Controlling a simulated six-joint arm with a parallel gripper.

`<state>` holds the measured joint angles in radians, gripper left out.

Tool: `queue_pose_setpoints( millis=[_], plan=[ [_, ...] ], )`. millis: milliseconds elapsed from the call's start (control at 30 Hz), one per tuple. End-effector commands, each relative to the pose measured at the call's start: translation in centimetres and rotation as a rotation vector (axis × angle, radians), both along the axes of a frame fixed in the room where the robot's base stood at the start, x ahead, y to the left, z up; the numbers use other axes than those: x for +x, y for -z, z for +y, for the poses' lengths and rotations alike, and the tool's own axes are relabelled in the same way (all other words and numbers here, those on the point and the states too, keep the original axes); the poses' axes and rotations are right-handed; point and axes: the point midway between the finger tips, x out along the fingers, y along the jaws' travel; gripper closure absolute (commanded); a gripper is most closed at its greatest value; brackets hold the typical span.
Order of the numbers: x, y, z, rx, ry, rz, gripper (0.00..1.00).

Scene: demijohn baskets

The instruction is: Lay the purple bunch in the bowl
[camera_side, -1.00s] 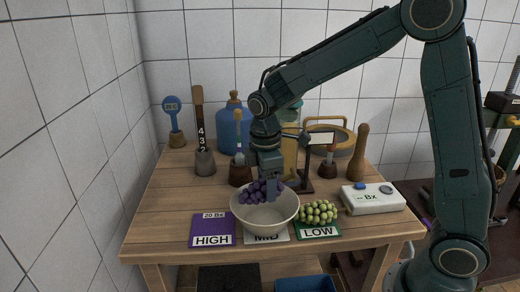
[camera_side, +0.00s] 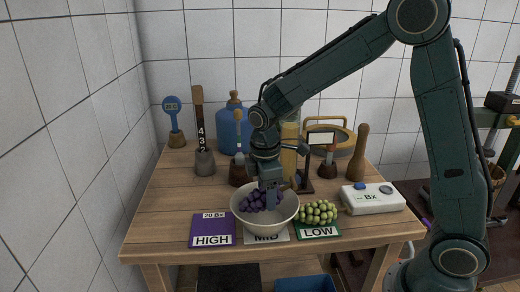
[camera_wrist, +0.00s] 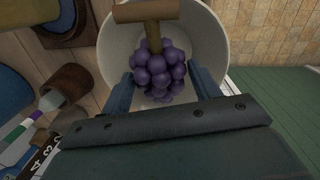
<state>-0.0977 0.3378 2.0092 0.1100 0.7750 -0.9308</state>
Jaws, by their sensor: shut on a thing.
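The purple bunch (camera_side: 258,199) is inside the white bowl (camera_side: 272,217), low between its walls; the bowl's front wall hides its underside. In the wrist view the bunch (camera_wrist: 158,72) has a brown T-shaped stem and lies over the bowl's pale inside (camera_wrist: 118,45). My gripper (camera_side: 270,198) reaches down into the bowl from above. Its two fingers (camera_wrist: 162,88) stand on either side of the bunch and are shut on it. I cannot tell whether the bunch touches the bowl's bottom.
The bowl stands over the MID card (camera_side: 267,238). The HIGH card (camera_side: 212,232) is bare at left. A green bunch (camera_side: 318,212) lies on the LOW card (camera_side: 318,232) at right. A white meter (camera_side: 373,198), a blue demijohn (camera_side: 235,127) and several tools in holders stand around.

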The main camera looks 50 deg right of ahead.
Motion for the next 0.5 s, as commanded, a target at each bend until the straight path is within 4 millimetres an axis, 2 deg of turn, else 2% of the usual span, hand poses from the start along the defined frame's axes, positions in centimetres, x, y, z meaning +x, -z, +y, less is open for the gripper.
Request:
queue_pose_setpoints(
  millis=[333,367,467,500],
  plan=[
    [0.01,0.6,0.0,0.0,0.0,0.0,0.67],
    [0.03,0.59,0.01,0.0,0.0,0.0,0.34],
    [0.03,0.57,0.01,0.0,0.0,0.0,0.15],
    [0.03,0.57,0.01,0.0,0.0,0.0,0.13]
  ],
)
